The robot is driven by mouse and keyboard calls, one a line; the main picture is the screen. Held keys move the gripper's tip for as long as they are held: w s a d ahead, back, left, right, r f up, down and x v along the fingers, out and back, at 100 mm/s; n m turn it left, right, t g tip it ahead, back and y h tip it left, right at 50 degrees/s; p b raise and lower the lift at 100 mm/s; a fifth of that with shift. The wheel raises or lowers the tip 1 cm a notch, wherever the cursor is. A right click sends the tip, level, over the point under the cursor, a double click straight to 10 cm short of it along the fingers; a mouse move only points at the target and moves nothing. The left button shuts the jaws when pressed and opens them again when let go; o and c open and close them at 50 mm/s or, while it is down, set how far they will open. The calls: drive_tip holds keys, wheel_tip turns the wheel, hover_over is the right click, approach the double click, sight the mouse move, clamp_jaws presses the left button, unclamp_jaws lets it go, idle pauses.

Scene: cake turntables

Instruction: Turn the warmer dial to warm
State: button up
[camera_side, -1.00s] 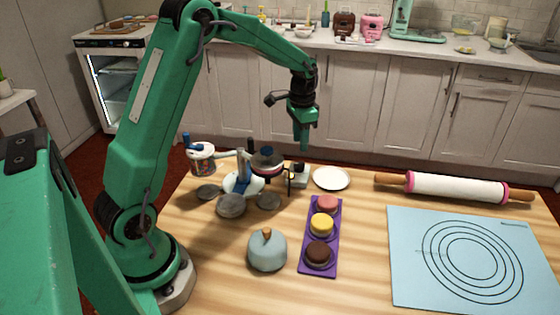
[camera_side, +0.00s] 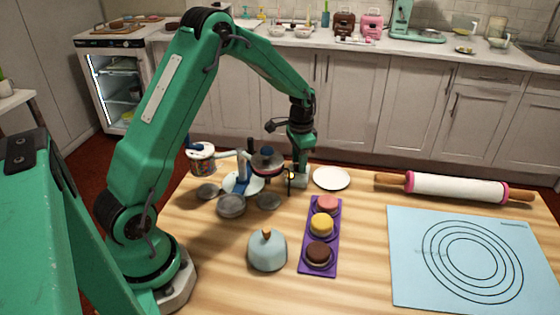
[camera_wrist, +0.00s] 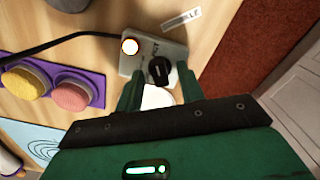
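The warmer control box (camera_wrist: 176,50) is a small grey unit with a black dial (camera_wrist: 159,69) and a round white light with a red rim (camera_wrist: 130,46). In the side view the box (camera_side: 301,183) sits beside the turntable stand. My gripper (camera_wrist: 159,70) points down over the box, its green fingers spread either side of the dial with gaps showing. Whether a finger touches the dial cannot be told. In the side view my gripper (camera_side: 300,172) hides part of the box. The dial's markings are too small to read.
A turntable stand (camera_side: 243,184) with a cake and round grey discs is close on the left. A white plate (camera_side: 332,178) is close on the right. A purple tray (camera_side: 332,232) of small cakes, a blue-grey dome (camera_side: 267,252) and a rolling pin (camera_side: 455,187) lie nearby.

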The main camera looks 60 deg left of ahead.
drive_tip(key=shift+c, duration=0.2)
clamp_jaws()
drive_tip(key=shift+n, duration=0.3)
drive_tip(key=n, duration=1.1)
drive_tip(key=shift+r, duration=0.1)
idle(0.3)
drive_tip(key=shift+o, duration=0.2)
unclamp_jaws()
